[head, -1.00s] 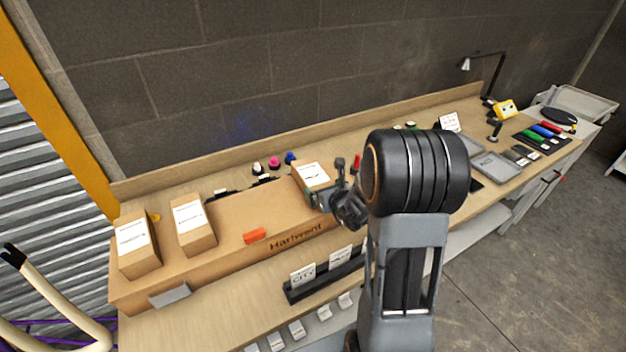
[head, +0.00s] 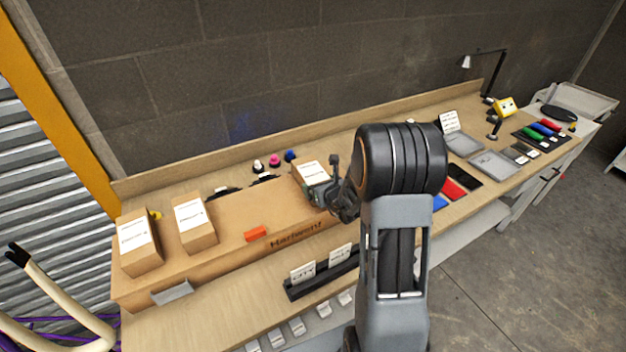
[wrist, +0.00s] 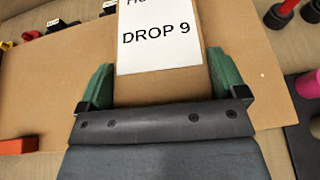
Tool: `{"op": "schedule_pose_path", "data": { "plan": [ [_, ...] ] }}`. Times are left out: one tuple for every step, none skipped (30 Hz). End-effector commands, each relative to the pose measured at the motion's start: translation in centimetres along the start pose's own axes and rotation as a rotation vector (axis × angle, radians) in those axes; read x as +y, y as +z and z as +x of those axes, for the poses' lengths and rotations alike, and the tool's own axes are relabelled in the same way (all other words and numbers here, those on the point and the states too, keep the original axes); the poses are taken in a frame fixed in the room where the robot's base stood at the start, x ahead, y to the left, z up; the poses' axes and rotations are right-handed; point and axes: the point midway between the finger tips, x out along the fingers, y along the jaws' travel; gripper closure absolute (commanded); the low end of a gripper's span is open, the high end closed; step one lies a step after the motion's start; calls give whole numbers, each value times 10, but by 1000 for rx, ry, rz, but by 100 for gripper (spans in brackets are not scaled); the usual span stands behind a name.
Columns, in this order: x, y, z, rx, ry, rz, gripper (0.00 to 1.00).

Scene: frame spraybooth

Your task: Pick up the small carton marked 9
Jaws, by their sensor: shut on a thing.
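The small carton marked 9 (wrist: 203,80) is brown with a white label reading "DROP 9" in the wrist view. My gripper (wrist: 165,85) is shut on it, with a green finger on each side of the carton. In the head view the carton (head: 300,183) is at the right end of the large cardboard box, and my gripper (head: 322,187) is at its right side. I cannot tell whether the carton rests on the large box or is just above it. Its far end is cut off in the wrist view.
The large cardboard box (head: 255,215) carries two other labelled cartons (head: 139,257) (head: 203,237) at the left and an orange block (head: 256,233). Several coloured knobs (head: 274,160) stand behind it. Sign cards (head: 303,271) stand in front. Trays (head: 492,163) are at the right.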

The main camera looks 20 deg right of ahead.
Motion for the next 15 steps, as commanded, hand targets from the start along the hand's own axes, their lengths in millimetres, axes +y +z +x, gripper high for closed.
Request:
{"op": "schedule_pose_path", "data": {
  "plan": [
    [0, 0, 0, 0, 0, 0, 44],
    [0, 0, 0, 0, 0, 0, 47],
    [0, 2, 0, -4, 0, 0, 49],
    [0, 2, 0, -4, 0, 0, 49],
    [0, 2, 0, -4, 0, 0, 49],
    [0, 2, 0, -4, 0, 0, 49],
    [0, 2, 0, -4, 0, 0, 49],
    [0, 2, 0, -4, 0, 0, 49],
    [0, 2, 0, -4, 0, 0, 49],
    [0, 2, 0, -4, 0, 0, 49],
    [0, 3, -1, -4, 0, 0, 49],
    [0, 4, -1, -5, 0, 0, 49],
    [0, 6, -2, -5, 0, 0, 49],
    [0, 7, -2, -6, 0, 0, 49],
    [0, 10, -3, -6, 0, 0, 49]
  ]
}}
